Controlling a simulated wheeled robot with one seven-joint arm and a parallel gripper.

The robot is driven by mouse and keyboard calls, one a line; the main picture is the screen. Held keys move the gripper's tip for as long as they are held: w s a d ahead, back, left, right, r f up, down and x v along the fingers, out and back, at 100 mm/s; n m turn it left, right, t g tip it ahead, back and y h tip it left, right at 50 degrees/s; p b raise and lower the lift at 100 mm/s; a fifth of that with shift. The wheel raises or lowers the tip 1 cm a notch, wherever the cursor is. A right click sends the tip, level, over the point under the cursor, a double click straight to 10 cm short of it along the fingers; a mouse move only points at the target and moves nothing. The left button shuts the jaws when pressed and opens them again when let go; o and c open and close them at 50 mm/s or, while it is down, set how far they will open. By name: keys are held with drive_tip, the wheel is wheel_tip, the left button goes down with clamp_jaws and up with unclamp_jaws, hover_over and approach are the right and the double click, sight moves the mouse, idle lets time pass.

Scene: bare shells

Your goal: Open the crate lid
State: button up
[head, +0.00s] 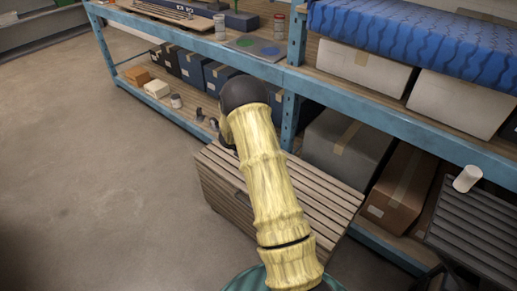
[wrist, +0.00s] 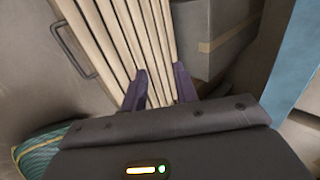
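The wooden crate (head: 222,200) stands on the floor before the shelf rack. Its slatted lid (head: 315,195) lies flat and looks shut; my arm hides its middle in the head view. In the wrist view, the pale slats of the lid (wrist: 118,38) run up the picture, left of and between my fingers. A dark bar handle (wrist: 73,52) is on the crate's side, left of the slats. My gripper (wrist: 159,72) is open, its two dark fingers apart with nothing held between them. They point toward the lid's right part; contact cannot be told. The gripper is hidden in the head view.
The blue shelf rack (head: 292,82) stands close behind the crate. A grey box (head: 345,148) and a brown box (head: 398,185) sit on its lower shelf, right of the crate. A dark ribbed surface with a white cup (head: 467,178) is at right. The floor at left is clear.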

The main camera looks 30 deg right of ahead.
drive_tip(key=p+v, duration=0.7)
drive_tip(key=v, duration=0.6)
drive_tip(key=shift+d+r+p, duration=0.15)
drive_tip(key=shift+r+p, duration=0.2)
drive_tip(key=shift+r, duration=0.1)
idle(0.8)
idle(0.6)
